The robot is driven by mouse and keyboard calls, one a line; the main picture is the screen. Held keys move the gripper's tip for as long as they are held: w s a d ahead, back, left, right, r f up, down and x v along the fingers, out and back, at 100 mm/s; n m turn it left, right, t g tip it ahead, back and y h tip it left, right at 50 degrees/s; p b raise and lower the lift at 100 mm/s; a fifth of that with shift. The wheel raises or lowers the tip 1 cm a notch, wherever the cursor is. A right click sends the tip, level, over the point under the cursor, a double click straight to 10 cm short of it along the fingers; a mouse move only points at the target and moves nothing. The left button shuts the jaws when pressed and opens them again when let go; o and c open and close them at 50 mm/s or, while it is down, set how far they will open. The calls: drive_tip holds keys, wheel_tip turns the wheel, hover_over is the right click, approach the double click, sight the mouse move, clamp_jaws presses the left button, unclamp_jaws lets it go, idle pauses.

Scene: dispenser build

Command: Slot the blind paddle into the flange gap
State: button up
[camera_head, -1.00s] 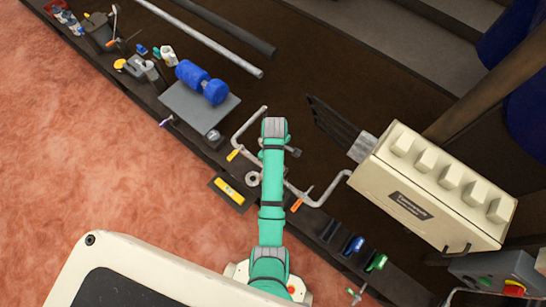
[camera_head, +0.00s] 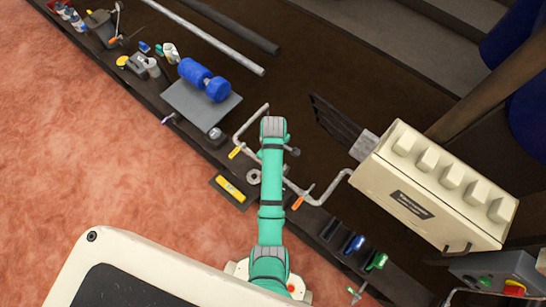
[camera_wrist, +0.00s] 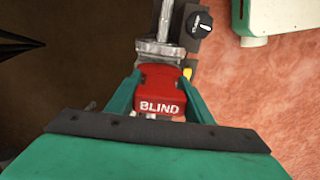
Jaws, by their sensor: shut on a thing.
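The blind paddle (camera_wrist: 160,92) shows in the wrist view as a red piece lettered BLIND, held between the teal fingers of my gripper (camera_wrist: 158,98). Its far end meets or overlaps a grey metal flange (camera_wrist: 160,48) on a pipe; I cannot tell whether it is inside the gap. In the head view my arm covers my gripper, the paddle and the flange gap. The bent grey pipe (camera_head: 325,199) comes out on both sides of my arm, with an orange-handled valve (camera_head: 298,202) and a yellow handle (camera_head: 235,152).
A large cream box (camera_head: 435,185) stands right of the pipe. A grey plate (camera_head: 200,108) with a blue cylinder assembly (camera_head: 202,80) lies at left. A grey ring (camera_head: 253,177) and a tray with a yellow piece (camera_head: 231,188) sit close to my arm. A black dial (camera_wrist: 202,24) is beside the flange.

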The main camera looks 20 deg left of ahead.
drive_tip(key=shift+w+d, duration=0.1)
drive_tip(key=shift+d, duration=0.3)
idle(0.4)
wheel_tip(320, 180, down, 8)
idle(4.5)
drive_tip(key=shift+a, duration=0.1)
drive_tip(key=o, duration=1.9)
drive_tip(key=shift+f, duration=0.1)
drive_tip(key=shift+o, duration=0.2)
drive_tip(key=shift+s+r, duration=0.2)
drive_tip(key=shift+r, duration=3.85)
